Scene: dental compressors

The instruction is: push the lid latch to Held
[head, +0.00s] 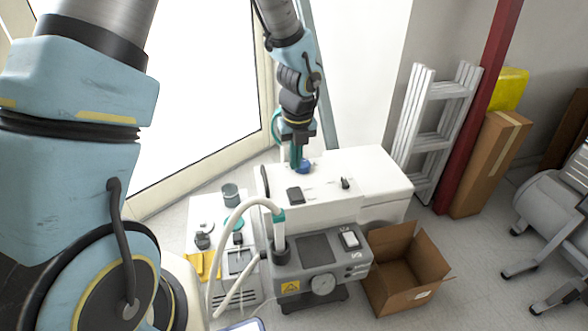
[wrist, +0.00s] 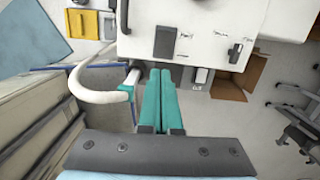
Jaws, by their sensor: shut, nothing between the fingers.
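The white lid (head: 370,165) is the top of a box-shaped unit. On it are a black rectangular piece (head: 295,194) and a smaller black upright piece (head: 345,183), with small marks beside them too fine to read. I cannot tell for sure which is the latch. In the wrist view the rectangular piece (wrist: 165,42) lies just beyond the fingertips, and the smaller one (wrist: 235,53) is to the right.
A grey unit with a gauge (head: 320,284) stands in front, with a pale hose (head: 232,222) arching up on its left. An open cardboard box (head: 405,270) is on the floor at right. A white stepladder (head: 435,125) leans behind. The lid's right part is clear.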

